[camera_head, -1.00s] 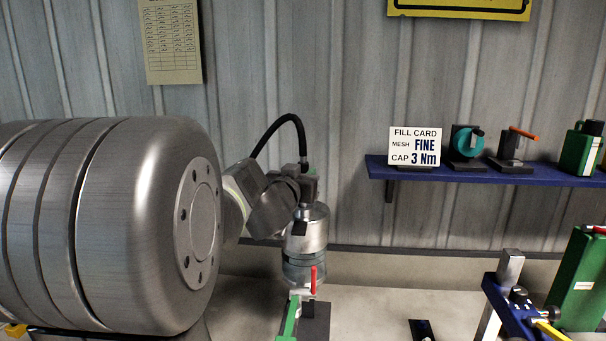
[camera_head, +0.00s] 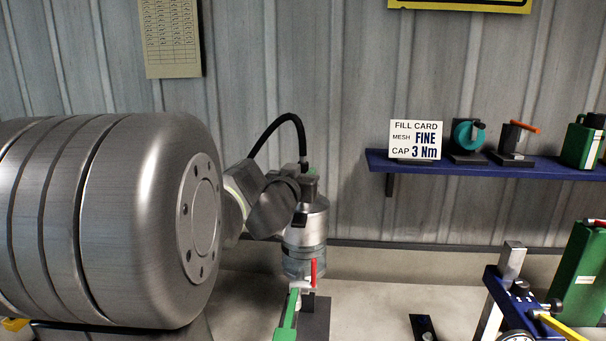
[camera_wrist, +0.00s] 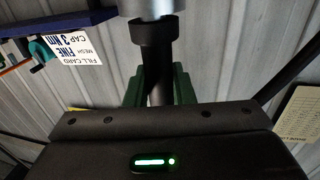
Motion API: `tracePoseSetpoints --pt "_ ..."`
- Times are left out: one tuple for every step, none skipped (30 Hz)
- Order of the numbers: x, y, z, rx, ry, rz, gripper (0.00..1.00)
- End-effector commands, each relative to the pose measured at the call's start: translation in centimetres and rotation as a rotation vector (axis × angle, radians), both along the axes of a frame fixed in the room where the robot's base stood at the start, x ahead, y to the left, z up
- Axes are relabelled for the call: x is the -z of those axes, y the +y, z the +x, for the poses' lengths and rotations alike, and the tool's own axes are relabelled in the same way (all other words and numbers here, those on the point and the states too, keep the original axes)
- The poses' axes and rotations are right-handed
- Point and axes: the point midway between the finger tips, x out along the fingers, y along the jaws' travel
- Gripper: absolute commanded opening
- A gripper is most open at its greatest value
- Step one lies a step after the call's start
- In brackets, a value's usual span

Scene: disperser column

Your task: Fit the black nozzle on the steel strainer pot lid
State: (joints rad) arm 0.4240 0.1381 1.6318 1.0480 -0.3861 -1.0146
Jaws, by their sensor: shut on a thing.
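The steel strainer pot (camera_head: 305,235) stands upright in the middle of the head view. Its lid shows at the top edge of the wrist view (camera_wrist: 150,7), which is upside down. My gripper (camera_wrist: 160,85) has its green fingers shut on the stem of the black nozzle (camera_wrist: 159,62). The nozzle's dark collar (camera_wrist: 153,38) is at the lid, in line with it or nearly so; I cannot tell whether it is seated. In the head view my gripper (camera_head: 307,182) is just above the pot, and a black curved tube (camera_head: 289,117) arches up from it to the left.
A large steel drum (camera_head: 110,220) fills the left. A red-handled valve (camera_head: 313,272) and a green bar (camera_head: 288,315) stand before the pot. A blue shelf (camera_head: 480,163) at right holds a fill card (camera_head: 415,140) and small tools. A blue stand (camera_head: 520,300) is lower right.

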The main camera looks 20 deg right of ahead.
Motion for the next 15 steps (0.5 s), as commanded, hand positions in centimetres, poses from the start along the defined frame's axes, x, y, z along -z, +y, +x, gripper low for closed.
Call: tracePoseSetpoints --pt "0.19 0.01 0.01 0.000 -0.001 -0.001 0.00" --pt "0.26 0.01 0.01 0.000 -0.001 -0.001 0.00" --pt "0.36 0.01 0.01 0.000 -0.001 -0.001 0.00" --pt "0.43 0.01 0.01 0.000 -0.001 -0.001 0.00" --pt "0.50 0.01 0.01 0.000 -0.001 -0.001 0.00" --pt "0.42 0.00 0.00 0.000 -0.001 -0.001 0.26" --pt "0.38 0.00 0.00 0.000 -0.001 -0.001 0.32" --pt "0.38 0.00 0.00 0.000 -0.001 -0.001 0.38" --pt "0.39 0.00 0.00 0.000 -0.001 -0.001 0.46" --pt "0.39 0.00 0.00 0.000 -0.001 -0.001 0.47" --pt "0.39 0.00 0.00 0.000 -0.001 -0.001 0.47" --pt "0.40 0.00 0.00 0.000 -0.001 -0.001 0.47" --pt "0.40 0.00 0.00 0.000 -0.001 -0.001 0.47" --pt "0.41 0.00 0.00 0.000 -0.001 -0.001 0.47" --pt "0.41 0.00 0.00 0.000 0.000 0.000 0.47"
